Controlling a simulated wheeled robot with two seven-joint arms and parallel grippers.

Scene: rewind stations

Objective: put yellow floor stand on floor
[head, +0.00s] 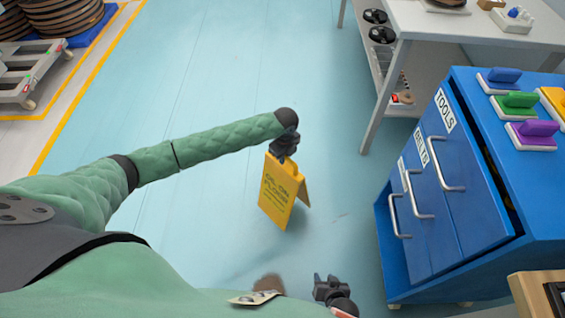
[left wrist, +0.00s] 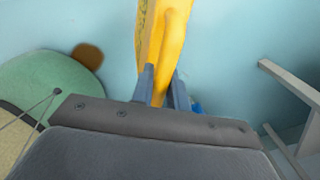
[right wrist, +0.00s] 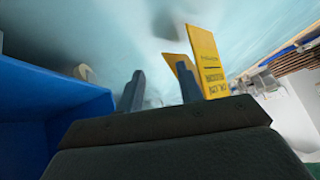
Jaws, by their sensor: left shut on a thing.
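The yellow floor stand (head: 280,192) is a folded-out A-shaped sign with dark lettering, hanging upright below my left gripper (head: 284,155). My left gripper is shut on its top edge; in the left wrist view the stand (left wrist: 160,40) runs up from between the fingers (left wrist: 161,88). A soft shadow lies on the floor apart from its lower edge, so it appears held above the floor. My right gripper (head: 328,287) is open and empty near the bottom of the head view. In the right wrist view the stand (right wrist: 207,62) shows beyond its right finger (right wrist: 160,90).
The pale blue floor (head: 220,75) is clear around the stand. A blue drawer cabinet (head: 465,190) stands at the right, a white table (head: 470,28) at the upper right. A pallet (head: 30,70) stands at the upper left. A brown patch (head: 268,284) shows beside my body; its nature is unclear.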

